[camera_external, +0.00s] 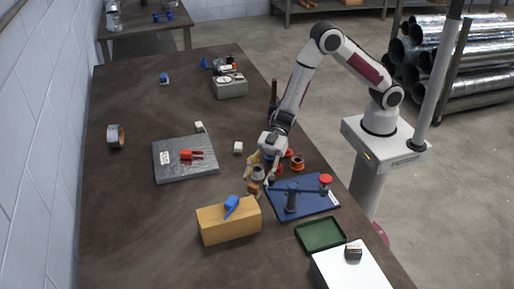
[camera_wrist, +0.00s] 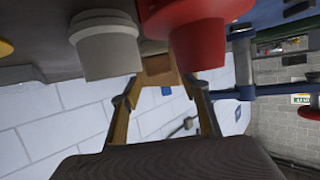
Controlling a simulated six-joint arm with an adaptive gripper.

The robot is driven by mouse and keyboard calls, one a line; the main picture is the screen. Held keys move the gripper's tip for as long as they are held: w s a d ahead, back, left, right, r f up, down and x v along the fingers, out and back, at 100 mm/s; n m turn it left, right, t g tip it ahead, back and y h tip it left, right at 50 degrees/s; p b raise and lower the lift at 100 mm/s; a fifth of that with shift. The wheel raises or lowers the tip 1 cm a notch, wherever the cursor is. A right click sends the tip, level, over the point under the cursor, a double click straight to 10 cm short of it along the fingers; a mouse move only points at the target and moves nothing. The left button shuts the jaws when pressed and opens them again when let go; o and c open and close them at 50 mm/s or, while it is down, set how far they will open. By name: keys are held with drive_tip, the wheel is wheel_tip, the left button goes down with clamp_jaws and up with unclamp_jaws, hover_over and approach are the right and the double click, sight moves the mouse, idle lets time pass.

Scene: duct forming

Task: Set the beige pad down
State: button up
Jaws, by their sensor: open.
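The beige pad (camera_wrist: 105,45), a pale tapered cylinder, shows close up in the wrist view, which looks upside down. It appears free, with its wide rim toward the table, just beside the left-hand finger. A pale round piece (camera_external: 257,173) beneath my gripper in the external view looks like the same pad. My gripper (camera_wrist: 160,82) is open, with nothing visible between its yellowish fingers. In the external view my gripper (camera_external: 262,170) is low over the table, left of the blue stand. Whether a finger touches the pad cannot be told.
A red tapered piece (camera_wrist: 200,30) is close beside the pad. The blue base (camera_external: 310,205) with its post and arm stands right of my gripper. A wooden box (camera_external: 228,226) with a blue item on top stands in front.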

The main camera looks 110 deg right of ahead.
drive_tip(key=v, duration=1)
drive_tip(key=shift+w+d+r, duration=0.1)
idle(0.6)
drive_tip(key=d+r+m+t+h, duration=0.1)
drive_tip(key=d+r+m+h, duration=0.2)
drive_tip(key=d+r+h, duration=0.5)
drive_tip(key=s+d+r+m+h, duration=0.3)
drive_tip(key=s+d+r, duration=0.3)
drive_tip(key=s+r, duration=0.1)
drive_tip(key=s+a+r+m+g, duration=0.1)
drive_tip(key=s+a+g, duration=0.1)
drive_tip(key=s, duration=1)
drive_tip(key=s+a+m+g+y, duration=0.1)
drive_tip(key=s+a+m+g, duration=0.1)
drive_tip(key=s, duration=1.1)
drive_tip(key=shift+s+a+r+g, duration=0.2)
drive_tip(key=shift+a+r+g, duration=0.2)
drive_tip(key=shift+a+g, duration=0.25)
